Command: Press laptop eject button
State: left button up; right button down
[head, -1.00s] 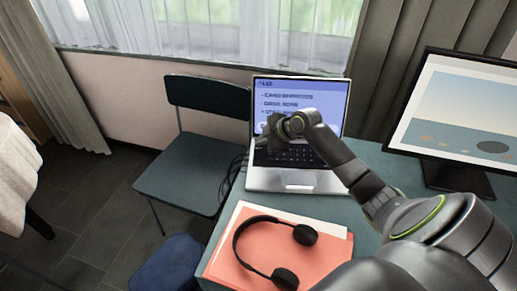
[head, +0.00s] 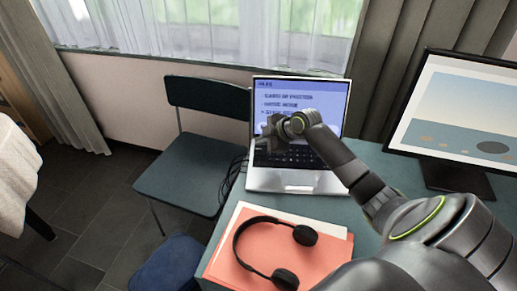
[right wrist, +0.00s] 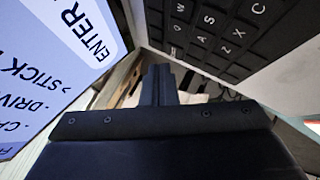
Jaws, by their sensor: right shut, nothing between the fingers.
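The open laptop (head: 318,181) stands on the desk, its screen lit blue-white with lines of text too blurred to read fully in the head view. In the right wrist view its screen (right wrist: 60,60) is at the left and its keyboard (right wrist: 215,30) at the upper right. My right gripper (head: 262,138) is at the laptop's left side, beside the keyboard's left edge. In the right wrist view its fingers (right wrist: 159,82) are together and empty, pointing toward the laptop's side edge. I cannot tell whether they touch it. No eject button can be made out. My left gripper is not in view.
A monitor (head: 455,105) stands on the desk at the right. Headphones (head: 285,278) lie on red and white papers (head: 262,249) in front of the laptop. Dark cables (head: 232,176) hang at the desk's left edge. A green chair (head: 190,172) stands left of the desk.

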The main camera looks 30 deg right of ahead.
aim_at(262, 150)
dwell(0.6)
jog(key=shift+f, duration=0.45)
jog(key=shift+f+b, duration=0.35)
jog(key=shift+b, duration=0.1)
jog(key=shift+r, duration=0.15)
dwell(0.4)
jog(key=shift+r+p, duration=0.65)
jog(key=shift+p, duration=0.05)
jog(key=shift+r, duration=0.1)
notch_tip(262, 150, up, 5)
jog(key=p, duration=0.4)
